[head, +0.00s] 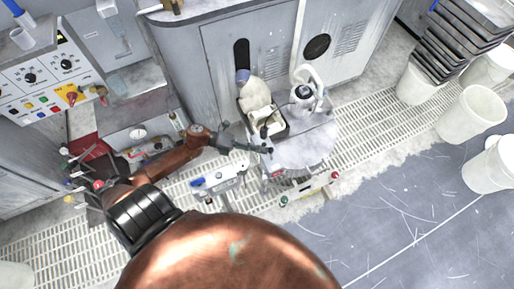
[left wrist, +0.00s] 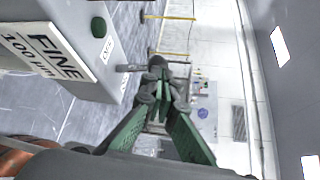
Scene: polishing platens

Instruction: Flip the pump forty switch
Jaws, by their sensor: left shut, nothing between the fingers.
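My left gripper (head: 266,149) reaches in from the left over the work station and is shut and empty. In the left wrist view its green fingers (left wrist: 160,85) come together at the tips. A grey housing (left wrist: 115,75) stands beside them, with a green button (left wrist: 98,27) and a short dark stub (left wrist: 130,68) pointing at the fingertips. I cannot tell whether they touch. No label reading pump forty is legible, so I cannot tell which control is that switch. My right gripper is not in view.
A control panel (head: 40,76) with knobs and a red-yellow switch (head: 72,95) is at the left. A round grey platen (head: 305,150) lies near my gripper. A sign reading FINE (left wrist: 55,50) is on the housing. White buckets (head: 470,112) stand right; the blue floor (head: 400,215) is clear.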

